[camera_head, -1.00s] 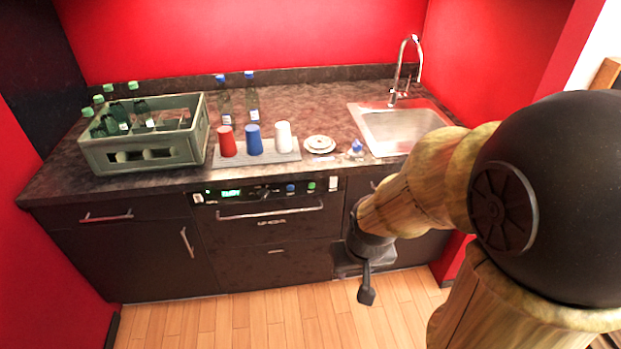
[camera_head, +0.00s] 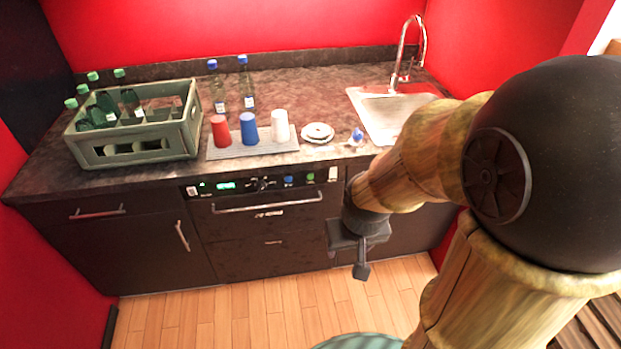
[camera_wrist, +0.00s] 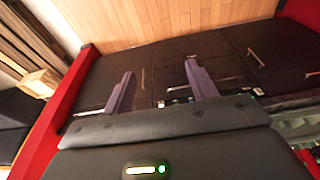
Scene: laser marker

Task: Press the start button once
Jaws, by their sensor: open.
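The dark appliance front below the counter carries a control panel (camera_head: 245,186) with a lit green display (camera_head: 225,186), a knob, a blue button (camera_head: 288,181) and a green button (camera_head: 310,178). The labels are too small to read, so I cannot tell which button is start. My gripper (camera_head: 361,268) is low and to the right of the panel, apart from it, in front of the cabinets. In the wrist view its two fingers (camera_wrist: 160,72) are spread with nothing between them. Part of the panel (camera_wrist: 178,97) shows behind the fingers there.
A handle bar (camera_head: 265,206) juts out below the panel. On the counter stand a bottle crate (camera_head: 135,152), red, blue and white cups on a mat, two bottles, stacked saucers (camera_head: 317,132) and a sink (camera_head: 385,118). The floor (camera_head: 250,310) in front is clear.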

